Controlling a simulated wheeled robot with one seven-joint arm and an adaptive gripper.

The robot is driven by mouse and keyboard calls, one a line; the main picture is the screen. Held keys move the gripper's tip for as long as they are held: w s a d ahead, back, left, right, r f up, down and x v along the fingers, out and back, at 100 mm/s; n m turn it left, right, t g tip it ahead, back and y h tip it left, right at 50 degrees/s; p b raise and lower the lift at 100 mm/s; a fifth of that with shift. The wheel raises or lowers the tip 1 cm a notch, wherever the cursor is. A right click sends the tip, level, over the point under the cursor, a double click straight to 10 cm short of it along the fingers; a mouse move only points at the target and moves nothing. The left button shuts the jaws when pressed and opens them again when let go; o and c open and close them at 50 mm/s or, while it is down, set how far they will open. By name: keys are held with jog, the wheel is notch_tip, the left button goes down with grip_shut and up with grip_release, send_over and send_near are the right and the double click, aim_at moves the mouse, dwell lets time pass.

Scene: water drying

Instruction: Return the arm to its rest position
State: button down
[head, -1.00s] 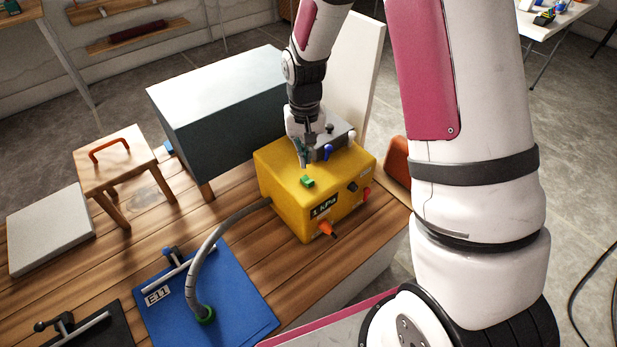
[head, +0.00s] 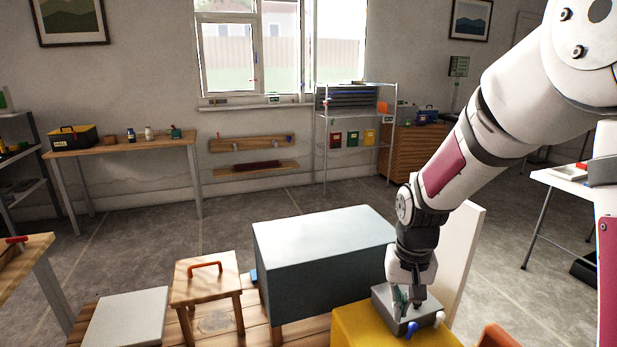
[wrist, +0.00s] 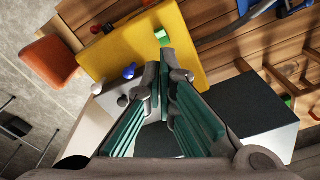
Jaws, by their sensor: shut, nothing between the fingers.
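My arm reaches down from the upper right in the head view. My gripper (head: 408,308) points down above the grey block on top of the yellow machine (head: 362,326). In the wrist view my gripper (wrist: 168,72) shows its teal-padded fingers with nothing between them. The yellow machine (wrist: 118,42) also shows there, with blue, white and red knobs and a green part. Whether the fingertips touch the grey block (head: 385,300) cannot be told.
A large grey-blue box (head: 325,245) stands left of the gripper. A white upright panel (head: 462,255) stands close on the right. A small wooden stool (head: 205,275) and a pale slab (head: 125,318) are at the left. An orange-brown object (head: 497,337) lies at the lower right.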

jog(key=s+r+n+t+p, duration=0.1)
jog(key=s+r+p, duration=0.1)
jog(key=s+r, duration=0.55)
jog(key=s+r+t+p, duration=0.15)
jog(key=s+r, duration=0.35)
jog(key=r, duration=0.5)
jog(key=s+r+n+p, duration=0.1)
jog(key=s+r+p, duration=0.3)
jog(key=s, duration=1.2)
notch_tip(320, 180, up, 4)
jog(key=shift+r+t+p, duration=0.1)
jog(key=shift+t+p, duration=0.3)
jog(key=shift+t, duration=0.05)
